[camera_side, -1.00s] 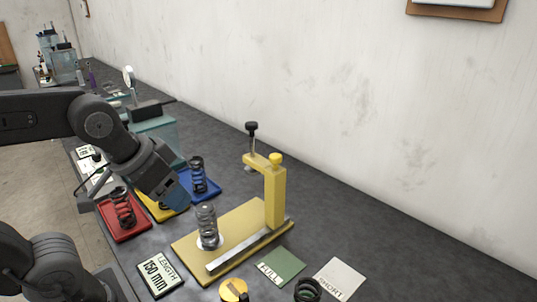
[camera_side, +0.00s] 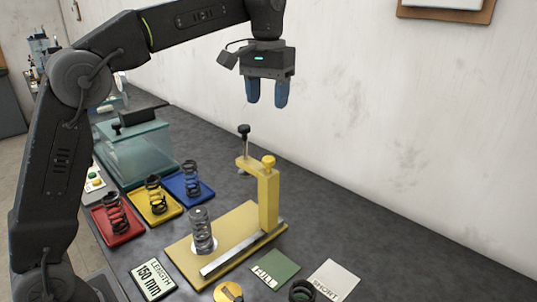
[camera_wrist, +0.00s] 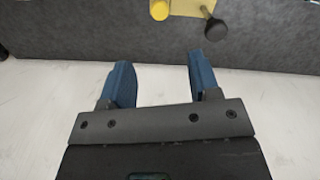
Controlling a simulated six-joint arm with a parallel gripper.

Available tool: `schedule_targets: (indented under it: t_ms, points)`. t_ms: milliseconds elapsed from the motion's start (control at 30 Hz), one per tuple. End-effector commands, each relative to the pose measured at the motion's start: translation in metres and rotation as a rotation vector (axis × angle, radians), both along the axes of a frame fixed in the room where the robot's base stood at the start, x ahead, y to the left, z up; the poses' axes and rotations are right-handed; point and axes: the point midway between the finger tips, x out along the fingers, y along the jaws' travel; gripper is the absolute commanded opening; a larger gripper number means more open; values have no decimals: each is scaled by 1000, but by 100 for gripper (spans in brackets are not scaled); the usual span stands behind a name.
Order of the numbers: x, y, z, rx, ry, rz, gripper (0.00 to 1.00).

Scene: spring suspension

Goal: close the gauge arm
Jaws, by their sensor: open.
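The yellow gauge has a flat base (camera_side: 183,247) with a post (camera_side: 268,205). Its gauge arm (camera_side: 252,164) sticks out from the post top toward the back left, off to the side of the spring. A black-knobbed screw (camera_side: 243,131) stands on the arm's free end, and a yellow knob (camera_side: 268,160) caps the post. A grey coil spring (camera_side: 202,232) stands upright on the base. My gripper (camera_side: 267,104) is open and empty, fingers down, above the gauge arm and apart from it. The wrist view shows my fingers (camera_wrist: 160,65), the yellow knob (camera_wrist: 159,9) and the black knob (camera_wrist: 215,29).
Red (camera_side: 123,238), yellow (camera_side: 163,218) and blue (camera_side: 199,197) trays each hold a spring. A length sign (camera_side: 153,280), green card (camera_side: 277,268), white card (camera_side: 337,281) and dark coil (camera_side: 302,291) lie in front. The wall rises behind; bench to the right is clear.

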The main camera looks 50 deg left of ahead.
Motion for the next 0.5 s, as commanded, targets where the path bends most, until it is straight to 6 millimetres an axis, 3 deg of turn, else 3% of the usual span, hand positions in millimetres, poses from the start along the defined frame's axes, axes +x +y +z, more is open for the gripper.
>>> schedule_targets:
  t_ms: [267, 500]
  points:
    - [3, 0, -17, -1, 10, 4, 56]
    - [2, 0, -61, -1, 10, 4, 56]
